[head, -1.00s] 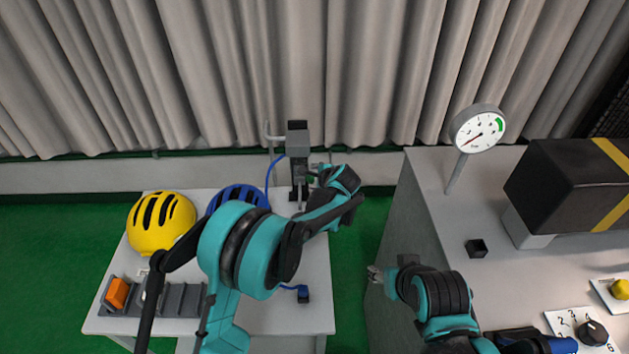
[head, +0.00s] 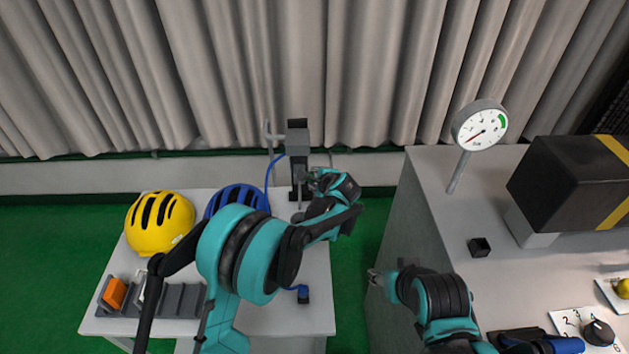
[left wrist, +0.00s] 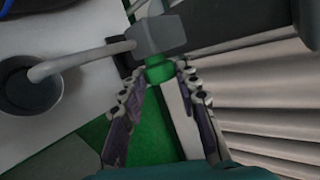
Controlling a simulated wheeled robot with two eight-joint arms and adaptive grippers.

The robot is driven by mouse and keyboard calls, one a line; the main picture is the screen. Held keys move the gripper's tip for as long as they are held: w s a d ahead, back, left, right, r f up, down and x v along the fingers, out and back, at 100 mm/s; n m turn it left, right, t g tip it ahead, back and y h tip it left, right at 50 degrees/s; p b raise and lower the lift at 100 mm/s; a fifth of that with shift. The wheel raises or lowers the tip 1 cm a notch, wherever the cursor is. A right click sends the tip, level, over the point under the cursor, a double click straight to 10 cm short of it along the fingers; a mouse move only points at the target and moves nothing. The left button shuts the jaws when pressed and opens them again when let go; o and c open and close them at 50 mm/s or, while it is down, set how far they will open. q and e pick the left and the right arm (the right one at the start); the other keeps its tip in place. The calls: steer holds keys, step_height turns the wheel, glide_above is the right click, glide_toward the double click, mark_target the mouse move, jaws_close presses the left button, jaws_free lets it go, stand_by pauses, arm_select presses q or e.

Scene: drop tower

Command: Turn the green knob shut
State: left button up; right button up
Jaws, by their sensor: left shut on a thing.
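The green knob (left wrist: 159,72) shows in the left wrist view, on the end of a grey block (left wrist: 158,36) with a bent grey pipe. My left gripper (left wrist: 160,78) is shut on it, with one finger on each side. In the head view my left gripper (head: 314,180) is at the grey and black stand (head: 298,150) at the back of the left table, and the knob is mostly hidden there. My right gripper (head: 374,278) is in the gap beside the right cabinet, away from the knob. Its fingers are too small to read.
A yellow helmet (head: 160,224), a blue helmet (head: 237,198) and a grey rack (head: 180,301) with an orange block stand on the left table. A dial gauge (head: 479,126), a small black cube (head: 479,247) and a black box (head: 575,184) stand on the right cabinet.

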arm_select(q)
steer(key=shift+s+f+n+t+y+b, duration=0.15)
steer(key=shift+f+n+t+b, duration=0.15)
steer(key=shift+t+b, duration=1.35)
steer(key=shift+f+n+t+y+b, duration=0.25)
steer(key=shift+t+b, duration=0.9)
steer(key=shift+b, duration=1)
steer(key=shift+r, duration=0.1)
steer(key=o, duration=1.1)
steer(key=shift+o, duration=0.2)
steer(key=v, duration=1.2)
